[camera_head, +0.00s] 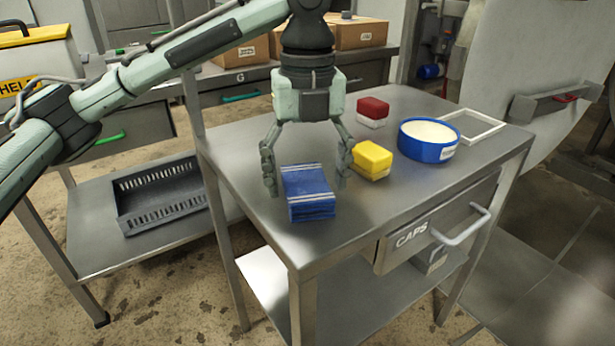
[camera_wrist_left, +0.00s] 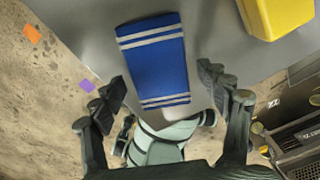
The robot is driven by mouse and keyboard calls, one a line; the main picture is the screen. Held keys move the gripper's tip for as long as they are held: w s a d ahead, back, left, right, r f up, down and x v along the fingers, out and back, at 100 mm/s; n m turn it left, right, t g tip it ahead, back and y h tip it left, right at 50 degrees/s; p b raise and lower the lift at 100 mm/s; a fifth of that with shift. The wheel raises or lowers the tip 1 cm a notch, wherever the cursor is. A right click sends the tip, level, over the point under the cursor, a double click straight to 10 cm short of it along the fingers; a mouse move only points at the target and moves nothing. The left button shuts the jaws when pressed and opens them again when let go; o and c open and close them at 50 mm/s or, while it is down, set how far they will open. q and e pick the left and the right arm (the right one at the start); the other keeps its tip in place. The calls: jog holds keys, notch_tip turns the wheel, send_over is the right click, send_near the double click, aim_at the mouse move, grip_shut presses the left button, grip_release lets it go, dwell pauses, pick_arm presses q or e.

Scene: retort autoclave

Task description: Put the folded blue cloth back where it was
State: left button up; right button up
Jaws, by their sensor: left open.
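The folded blue cloth (camera_head: 309,191) with white stripes lies on the metal table (camera_head: 245,165), near its left front edge. My left gripper (camera_head: 307,190) points down over the cloth, with one finger on each side of it. Its fingers are open and look apart from the cloth. In the left wrist view the cloth (camera_wrist_left: 155,60) lies ahead of and between the two spread fingers (camera_wrist_left: 168,90). My right gripper shows in neither view.
A yellow block (camera_head: 372,158) sits close to the gripper's right finger. A red and white block (camera_head: 372,111), a blue round tub (camera_head: 428,141) and a white frame (camera_head: 473,125) stand farther back. A drawer marked CAPS (camera_head: 410,238) is below. A dark tray (camera_head: 160,197) lies on the left shelf.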

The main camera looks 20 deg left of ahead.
aim_at(308, 184)
pick_arm(q)
notch_tip(308, 184, up, 3)
notch_tip(308, 184, up, 9)
jog(key=p, duration=0.2)
jog(key=shift+f+p, duration=0.2)
jog(key=shift+p, duration=0.15)
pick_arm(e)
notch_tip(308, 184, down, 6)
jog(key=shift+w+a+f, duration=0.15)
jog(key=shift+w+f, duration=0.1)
